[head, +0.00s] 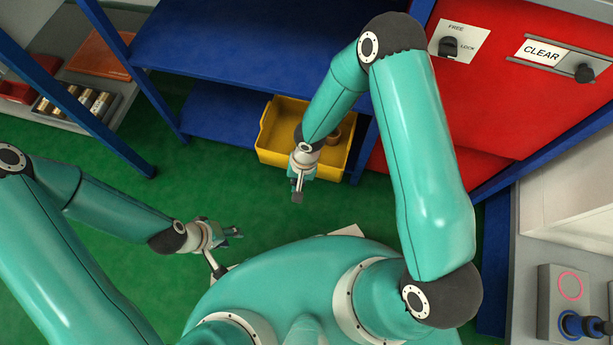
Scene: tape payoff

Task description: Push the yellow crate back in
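The yellow crate (272,128) is at the lower blue shelf (215,118), its near part sticking out past the shelf's front edge. A brown round thing (334,135) lies inside it. My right forearm hangs over the crate and hides its middle. My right gripper (297,192) points down just in front of the crate's near wall, seen nearly edge-on; I cannot tell whether it touches the wall or is open. My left gripper (234,233) is lower left of the crate, apart from it, with its fingers spread and empty.
A red cabinet (500,90) with a FREE/LOCK knob (449,47) and a CLEAR slider (541,53) stands to the right. A blue upper shelf (235,45) overhangs the crate. Blue posts and a grey shelf stand at left. Green floor (120,210) is open at left.

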